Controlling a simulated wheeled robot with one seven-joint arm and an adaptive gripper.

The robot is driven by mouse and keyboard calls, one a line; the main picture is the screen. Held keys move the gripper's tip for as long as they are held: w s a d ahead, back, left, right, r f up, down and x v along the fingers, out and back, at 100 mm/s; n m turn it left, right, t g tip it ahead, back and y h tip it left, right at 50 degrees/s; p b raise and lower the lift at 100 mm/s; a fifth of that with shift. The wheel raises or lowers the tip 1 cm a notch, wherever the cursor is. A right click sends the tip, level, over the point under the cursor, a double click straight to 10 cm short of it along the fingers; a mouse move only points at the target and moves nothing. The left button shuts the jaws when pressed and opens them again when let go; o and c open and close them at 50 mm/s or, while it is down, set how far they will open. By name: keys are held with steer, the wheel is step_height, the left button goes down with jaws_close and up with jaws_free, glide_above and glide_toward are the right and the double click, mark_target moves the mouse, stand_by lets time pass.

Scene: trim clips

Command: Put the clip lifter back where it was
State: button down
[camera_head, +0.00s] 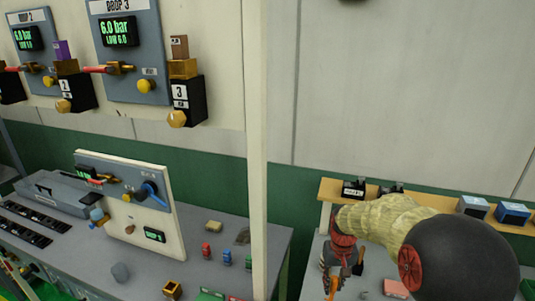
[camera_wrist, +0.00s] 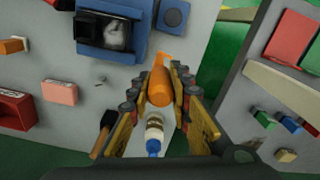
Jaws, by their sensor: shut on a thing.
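My gripper (camera_wrist: 160,88) is shut on an orange-handled tool, which I take to be the clip lifter (camera_wrist: 160,82). The tool lies between the two fingers in the wrist view, its far end over the grey bench top near a blue-framed fixture. In the head view my gripper (camera_head: 342,268) is at the lower right, above the grey bench, with an orange part (camera_head: 334,287) showing at its fingers. The lifter's working tip and its resting place cannot be made out.
A white-and-blue bottle (camera_wrist: 154,132) and a dark-headed hammer-like tool (camera_wrist: 104,130) show near the fingers. The blue-framed fixture (camera_wrist: 122,30), a pink block (camera_wrist: 60,92) and a red box (camera_wrist: 14,108) lie around. A wooden shelf (camera_head: 430,200) carries black and blue boxes behind my arm. A white post (camera_head: 257,150) stands left.

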steer(key=shift+a+f+b, duration=0.3)
steer(key=shift+f+b, duration=0.5)
steer(key=shift+b, duration=0.15)
steer(key=shift+a+f+b, duration=0.35)
steer(key=shift+f+b, duration=0.45)
steer(key=shift+b, duration=0.15)
steer(key=shift+a+f+b, duration=0.3)
steer(key=shift+f+b, duration=0.5)
steer(key=shift+b, duration=0.15)
